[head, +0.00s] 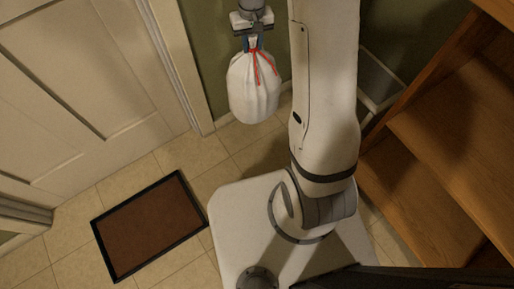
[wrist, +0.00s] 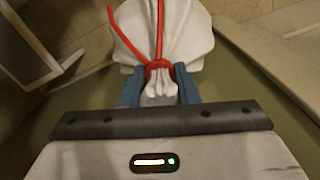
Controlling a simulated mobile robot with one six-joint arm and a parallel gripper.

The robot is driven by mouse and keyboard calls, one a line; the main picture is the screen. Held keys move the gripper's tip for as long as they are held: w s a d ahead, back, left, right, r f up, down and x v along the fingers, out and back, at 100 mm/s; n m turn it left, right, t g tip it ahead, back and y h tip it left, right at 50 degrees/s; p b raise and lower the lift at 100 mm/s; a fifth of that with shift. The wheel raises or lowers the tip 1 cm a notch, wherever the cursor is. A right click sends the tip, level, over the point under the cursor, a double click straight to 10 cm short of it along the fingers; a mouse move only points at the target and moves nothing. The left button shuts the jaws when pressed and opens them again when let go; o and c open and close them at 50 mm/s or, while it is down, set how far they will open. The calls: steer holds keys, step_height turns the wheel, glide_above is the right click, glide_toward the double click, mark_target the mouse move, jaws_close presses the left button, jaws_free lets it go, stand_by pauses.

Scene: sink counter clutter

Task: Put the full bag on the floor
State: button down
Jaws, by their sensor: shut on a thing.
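The full bag (head: 254,88) is white and tied at its neck with a red cord. It hangs below my gripper (head: 253,42) in the head view, in front of the green wall and right of the white door. The wrist view shows the blue fingers of my gripper (wrist: 160,87) shut on the gathered neck of the bag (wrist: 186,35), just by the red tie. The bag's underside appears clear of the tiled floor (head: 150,168), though its exact height is hard to tell.
A brown doormat (head: 150,226) with a dark border lies on the floor at lower left. A white panelled door (head: 85,85) stands at left. Wooden steps or shelves (head: 440,130) fill the right side. Bare tiles show between the mat and the wall.

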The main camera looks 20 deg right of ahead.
steer(key=s+f+m+p, duration=0.1)
steer(key=s+f, duration=0.1)
steer(key=f, duration=0.1)
steer(key=s+f+m+p, duration=0.2)
steer(key=s+f, duration=0.1)
steer(key=s+f+m+p, duration=0.1)
steer(key=s+f+m, duration=0.1)
steer(key=s+f, duration=0.1)
steer(key=shift+s+f, duration=0.25)
steer(key=shift+f, duration=0.25)
steer(key=b, duration=0.2)
glide_above(260, 107)
step_height(260, 107, down, 6)
steer(key=shift+w+r, duration=0.1)
steer(key=shift+r, duration=0.1)
steer(key=shift+f+b, duration=0.8)
steer(key=shift+f, duration=1.65)
steer(key=shift+f, duration=0.15)
steer(key=c, duration=1.1)
jaws_free()
